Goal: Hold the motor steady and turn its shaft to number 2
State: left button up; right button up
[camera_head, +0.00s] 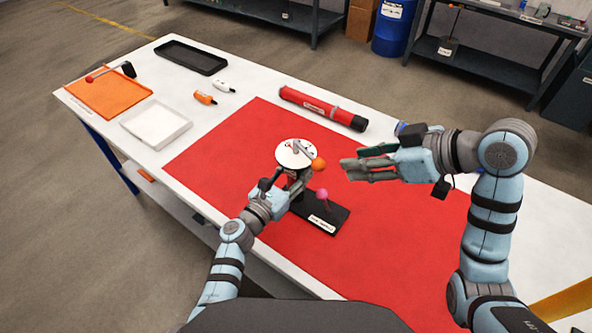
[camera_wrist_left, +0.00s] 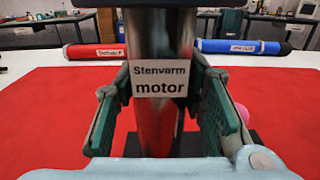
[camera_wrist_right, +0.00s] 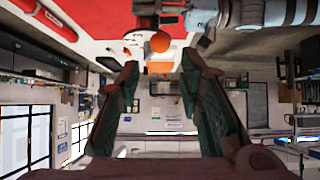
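The motor (camera_wrist_left: 160,120) is an upright dark cylinder labelled "Stenvarm motor" in the left wrist view. In the head view it stands on a black base (camera_head: 333,222) with a pink ball (camera_head: 321,193). A white dial (camera_head: 292,157) with a grey bar across it tops it; its numbers are too small to read. An orange ball (camera_head: 318,163) sits at the dial's right edge.
A red tube (camera_head: 315,104) lies behind the motor. A blue tube (camera_wrist_left: 242,47) lies to its right, mostly hidden by my right gripper in the head view. An orange tray (camera_head: 110,97), white tray (camera_head: 156,124) and black tray (camera_head: 190,57) are at the left. The red mat around the base is clear.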

pick_arm(q)
grip_shut()
pick_arm(e)
jog(key=shift+f, duration=0.1)
jog(key=c, duration=0.3)
pick_arm(q)
jog(key=shift+a, duration=0.1)
pick_arm(e)
jog(key=f+m+g+y, duration=0.2)
jog(key=shift+w+d+f, duration=0.1)
jog(key=shift+d+f, duration=0.25)
jog(key=shift+f, duration=0.05)
grip_shut()
pick_arm(q)
jog(key=shift+d, duration=0.2)
pick_arm(e)
jog(key=w+d+f+m+t+y, duration=0.2)
jog(key=w+d+m+y, duration=0.3)
jog(key=d+m, duration=0.55)
pick_arm(q)
jog(key=shift+a, duration=0.1)
pick_arm(e)
jog(key=w+a+f+m, duration=0.1)
jog(key=a, duration=1.2)
jog(key=shift+w+a+f, duration=0.15)
jog(key=shift+a+f, duration=0.2)
jog(key=shift+f, duration=0.05)
